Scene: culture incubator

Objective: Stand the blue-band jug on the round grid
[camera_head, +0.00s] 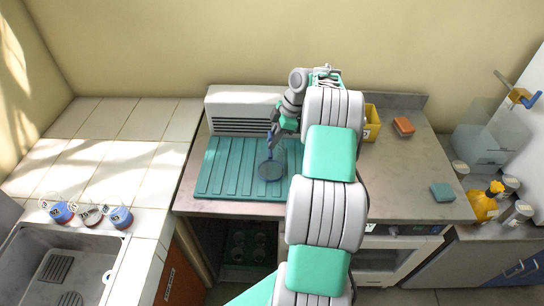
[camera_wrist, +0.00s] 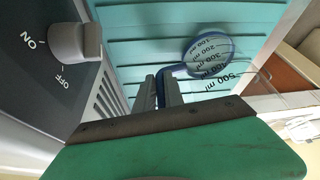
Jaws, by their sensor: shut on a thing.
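The blue-band jug (camera_head: 270,171) is clear with a blue rim, seen over the ribbed teal mat (camera_head: 215,170). In the wrist view the jug (camera_wrist: 208,58) shows its blue ring and millilitre marks, just beyond the fingertips. My gripper (camera_head: 275,134) is shut on the jug at its blue handle side; the fingers also show in the wrist view (camera_wrist: 162,92). Whether the jug touches the mat is unclear. In the sink (camera_head: 105,250), a dark ribbed round patch (camera_head: 71,298) is cut by the lower edge; I cannot tell if it is the round grid.
A white louvred unit (camera_head: 240,112) stands behind the mat; a dark panel with an ON/OFF knob (camera_wrist: 75,45) is close by in the wrist view. Several small jugs (camera_head: 121,217) stand by the sink. A yellow bin (camera_head: 372,123) and sponges (camera_head: 442,192) lie right.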

